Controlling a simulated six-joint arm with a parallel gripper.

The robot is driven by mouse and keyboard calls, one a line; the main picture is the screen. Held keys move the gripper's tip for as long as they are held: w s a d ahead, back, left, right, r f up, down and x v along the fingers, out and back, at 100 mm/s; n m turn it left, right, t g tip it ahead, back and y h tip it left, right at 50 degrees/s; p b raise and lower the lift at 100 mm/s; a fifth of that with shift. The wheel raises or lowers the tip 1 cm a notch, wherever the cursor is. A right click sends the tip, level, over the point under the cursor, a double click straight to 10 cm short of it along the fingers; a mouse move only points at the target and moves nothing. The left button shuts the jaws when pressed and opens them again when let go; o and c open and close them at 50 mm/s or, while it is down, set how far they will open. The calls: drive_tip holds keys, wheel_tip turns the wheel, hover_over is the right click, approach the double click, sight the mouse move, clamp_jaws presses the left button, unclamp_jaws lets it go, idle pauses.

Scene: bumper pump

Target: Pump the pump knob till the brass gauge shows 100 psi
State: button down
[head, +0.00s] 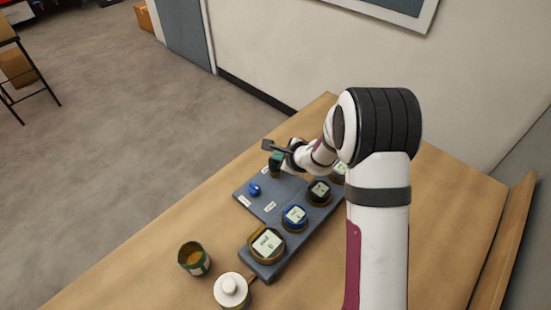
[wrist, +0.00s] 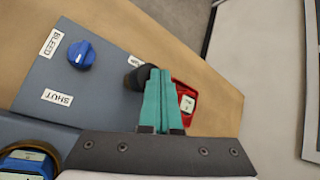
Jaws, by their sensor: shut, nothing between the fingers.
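The pump knob, a dark round knob (wrist: 138,77), shows in the wrist view just beyond the tips of my gripper (wrist: 155,72). The teal fingers are shut together and overlap part of the knob; I cannot tell whether they touch it. In the head view my gripper (head: 277,160) is over the far-left part of the grey panel (head: 246,203), mostly hiding the knob. A brass-rimmed gauge (head: 266,243) sits at the panel's near end, its display too small to read surely.
A blue knob (wrist: 74,54) sits between BLEED and SHUT labels. A green can (head: 194,258) and a white lidded container (head: 231,290) stand nearby on the wooden table (head: 140,270).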

sight(278, 163)
drive_tip(key=shift+f, duration=0.65)
idle(0.5)
drive_tip(key=shift+r, duration=1.45)
drive_tip(key=shift+r, duration=0.1)
drive_tip(key=shift+r, duration=2.4)
